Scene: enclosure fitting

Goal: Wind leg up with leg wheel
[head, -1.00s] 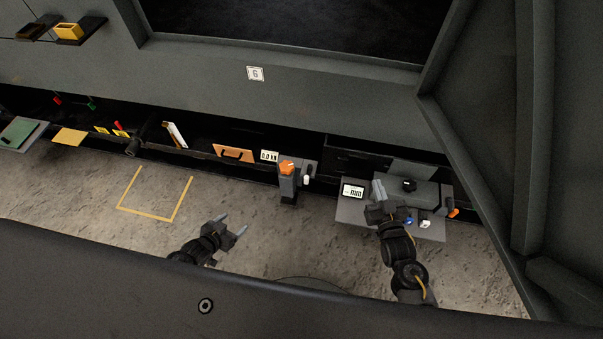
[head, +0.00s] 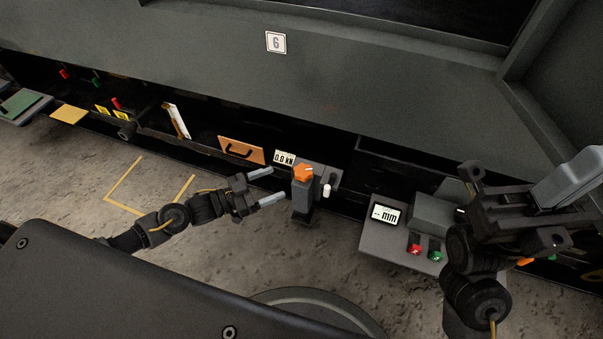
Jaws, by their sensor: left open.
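The orange leg wheel (head: 303,173) sits on top of a short grey leg (head: 303,201), beside a white-tipped lever (head: 326,190). A small display reading 0.0 kN (head: 284,158) is just behind it. My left gripper (head: 277,185) is open and empty. Its two pale fingers point at the wheel from the left, a short gap away, with no contact visible. My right gripper (head: 575,180) is at the right edge, close to the camera, and its far end is partly cut off. I cannot tell whether its jaws are open.
A grey unit with a mm display (head: 385,214), a red button (head: 414,249) and a green button (head: 435,256) stands at right, partly behind my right arm. An orange panel with a black handle (head: 241,150) is behind. Yellow floor marking (head: 125,180) lies left on open floor.

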